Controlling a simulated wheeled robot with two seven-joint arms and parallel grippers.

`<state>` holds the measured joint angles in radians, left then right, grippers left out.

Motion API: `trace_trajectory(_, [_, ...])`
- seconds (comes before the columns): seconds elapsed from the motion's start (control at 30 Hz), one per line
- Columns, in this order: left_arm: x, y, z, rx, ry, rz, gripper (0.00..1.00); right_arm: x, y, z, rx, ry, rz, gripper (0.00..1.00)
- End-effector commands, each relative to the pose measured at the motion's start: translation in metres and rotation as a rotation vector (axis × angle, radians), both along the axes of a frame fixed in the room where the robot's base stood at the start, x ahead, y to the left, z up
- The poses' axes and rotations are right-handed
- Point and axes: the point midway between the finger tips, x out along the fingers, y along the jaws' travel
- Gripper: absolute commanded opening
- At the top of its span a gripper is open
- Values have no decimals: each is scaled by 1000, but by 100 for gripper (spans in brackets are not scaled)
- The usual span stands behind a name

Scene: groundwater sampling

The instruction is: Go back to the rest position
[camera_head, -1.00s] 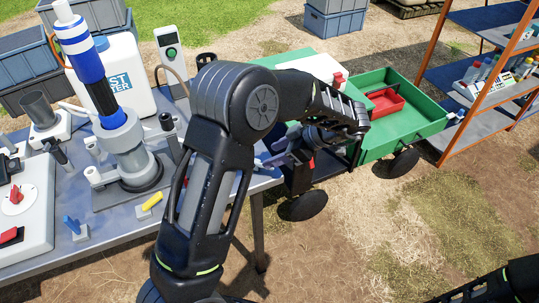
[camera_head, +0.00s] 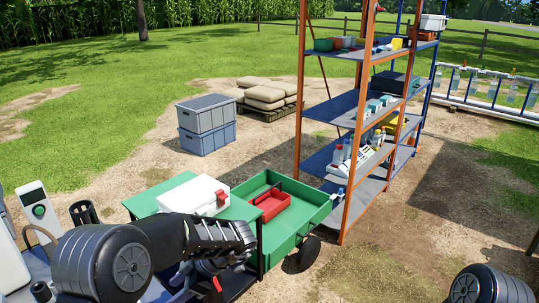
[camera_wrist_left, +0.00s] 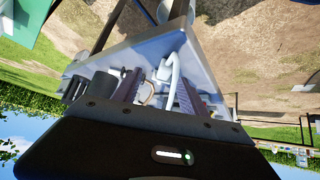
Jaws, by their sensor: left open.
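My left arm comes in at the bottom left of the head view, bent, in front of the green cart. My left gripper (camera_head: 200,275) is low beside the cart and partly hidden by my forearm. In the left wrist view my left gripper (camera_wrist_left: 153,85) shows two dark fingers apart, with nothing held between them. Beyond them is a grey table surface (camera_wrist_left: 125,55) with a white curved part on it. Only a dark link of my right arm shows at the bottom right of the head view; its gripper is out of view.
Grey crates (camera_head: 207,125) stand on the ground. A white handheld device (camera_head: 33,200) is at the left. Bare ground lies right of the cart.

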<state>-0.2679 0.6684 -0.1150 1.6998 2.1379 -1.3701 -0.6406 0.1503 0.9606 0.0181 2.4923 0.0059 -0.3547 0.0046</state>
Motion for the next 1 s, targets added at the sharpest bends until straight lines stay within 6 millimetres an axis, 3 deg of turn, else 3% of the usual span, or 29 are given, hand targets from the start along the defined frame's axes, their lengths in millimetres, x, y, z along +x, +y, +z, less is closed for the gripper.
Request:
trace_trajectory(0.17, [49, 3, -4, 53, -187, -177, 50, 0, 0, 0, 0, 0, 0, 36])
trace_trajectory(0.27, [80, -10, -19, 70, -275, -383, 50, 0, 0, 0, 0, 0, 0, 36])
trace_trajectory(0.37, [97, -38, -51, 36, -311, -636, 50, 0, 0, 0, 0, 0, 0, 36])
trace_trajectory(0.47, [89, -80, -98, -60, -284, -904, 50, 0, 0, 0, 0, 0, 0, 36])
trace_trajectory(0.57, [49, -126, -151, -209, -200, -1153, 50, 0, 0, 0, 0, 0, 0, 36])
trace_trajectory(0.67, [-10, -163, -196, -374, -91, -1350, 50, 0, 0, 0, 0, 0, 0, 36])
trace_trajectory(0.7, [-38, -175, -211, -441, -43, -1418, 50, 0, 0, 0, 0, 0, 0, 36])
trace_trajectory(0.8, [-109, -198, -237, -599, 73, -1560, 50, 0, 0, 0, 0, 0, 0, 36])
trace_trajectory(0.9, [-172, -212, -251, -731, 165, -1664, 50, 0, 0, 0, 0, 0, 0, 36])
trace_trajectory(1.0, [-217, -218, -257, -820, 218, -1719, 50, 0, 0, 0, 0, 0, 0, 36])
